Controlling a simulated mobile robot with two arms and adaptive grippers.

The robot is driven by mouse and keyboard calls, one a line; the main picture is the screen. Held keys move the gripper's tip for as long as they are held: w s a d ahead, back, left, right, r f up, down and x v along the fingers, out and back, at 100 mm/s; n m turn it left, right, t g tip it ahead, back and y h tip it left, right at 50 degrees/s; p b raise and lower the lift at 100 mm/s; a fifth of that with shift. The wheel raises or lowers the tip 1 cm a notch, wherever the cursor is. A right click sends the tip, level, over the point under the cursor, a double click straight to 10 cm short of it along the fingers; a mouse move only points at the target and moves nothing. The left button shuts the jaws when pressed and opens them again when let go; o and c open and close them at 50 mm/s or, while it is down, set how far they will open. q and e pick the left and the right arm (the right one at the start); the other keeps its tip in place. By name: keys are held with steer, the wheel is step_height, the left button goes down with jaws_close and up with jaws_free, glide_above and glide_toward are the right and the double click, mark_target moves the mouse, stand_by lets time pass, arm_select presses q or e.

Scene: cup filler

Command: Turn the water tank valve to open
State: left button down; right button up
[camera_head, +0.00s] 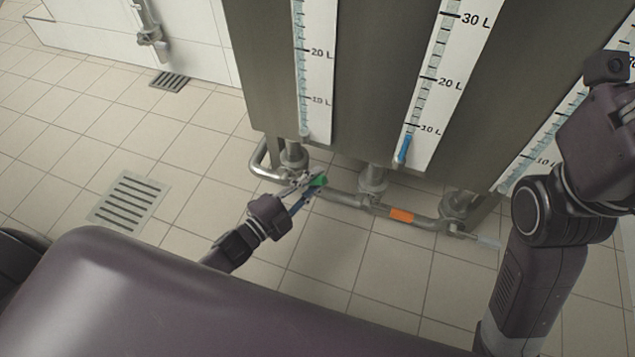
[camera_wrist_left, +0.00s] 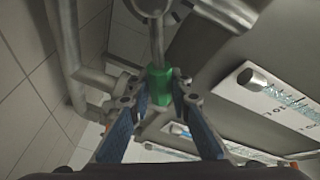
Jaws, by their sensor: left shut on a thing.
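The grey metal water tank (camera_head: 370,60) fills the upper part of the head view, with pipes and valves below it. A green valve handle (camera_head: 318,181) sits under the tank's left part. My left gripper (camera_head: 306,185) is shut on this handle. In the left wrist view the green handle (camera_wrist_left: 158,85) lies between the two fingertips of my left gripper (camera_wrist_left: 160,100), with a metal rod leading away from it. My right arm stands at the right of the head view; its fingers are out of view.
An orange handle (camera_head: 401,215) lies along the lower pipe, a blue piece (camera_head: 404,150) stands before the middle gauge, and a pale handle (camera_head: 488,241) is at the right. A floor drain (camera_head: 130,201) is at the left. The tiled floor around is clear.

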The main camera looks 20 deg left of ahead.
mark_target(293, 178)
arm_select(q)
steer(key=a+r+n+t, duration=0.1)
steer(key=r+n, duration=0.1)
steer(key=shift+a+n, duration=0.15)
steer(key=shift+n, duration=0.25)
steer(key=a+r+n+t, duration=0.1)
steer(key=n, duration=0.1)
steer(key=a+n+t, duration=0.1)
steer(key=n, duration=0.1)
steer(key=shift+a+r, duration=0.1)
steer(key=shift+r, duration=0.3)
steer(key=a+n, duration=0.1)
steer(key=n, duration=0.1)
steer(key=a+r+n+t+y, duration=0.1)
steer(key=n, duration=0.1)
steer(key=shift+w+a+t, duration=0.1)
steer(key=shift+a+t, duration=0.2)
steer(key=shift+a+r+n+t+y, duration=0.1)
steer(key=shift+a+n+t+y, duration=0.1)
steer(key=shift+a+n+y, duration=0.4)
steer(key=shift+a+r+n+t+y, duration=0.1)
steer(key=shift+a+n+t+y, duration=0.1)
steer(key=shift+n, duration=0.65)
steer(key=shift+a+n+t+y, duration=0.2)
steer(key=shift+a+n+y, duration=0.15)
steer(key=shift+n, duration=0.4)
steer(key=shift+a, duration=0.15)
steer(key=c, duration=1.7)
jaws_free()
steer(key=shift+c, duration=0.2)
